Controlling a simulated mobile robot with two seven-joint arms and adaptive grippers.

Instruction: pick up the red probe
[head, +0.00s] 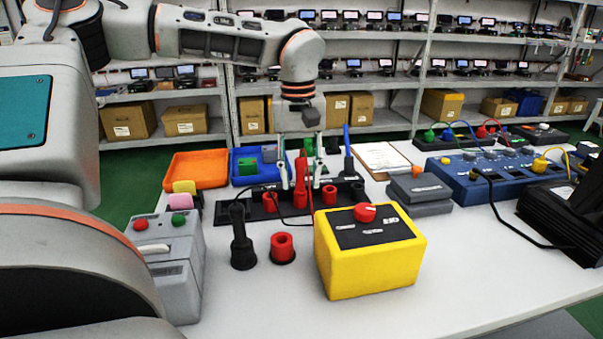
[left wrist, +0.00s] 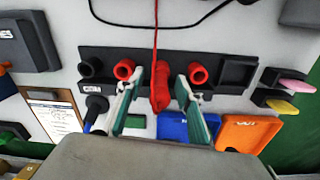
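In the left wrist view the red probe (left wrist: 160,90) is between the two fingers of my left gripper (left wrist: 157,84), with a visible gap on each side. My left gripper (head: 301,168) is open and points down over the rack from behind the probe. My right gripper is in neither view.
Red sockets stand beside the probe on the rack. Orange (head: 197,170) and blue trays lie behind. A blue panel (head: 490,180) is right.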

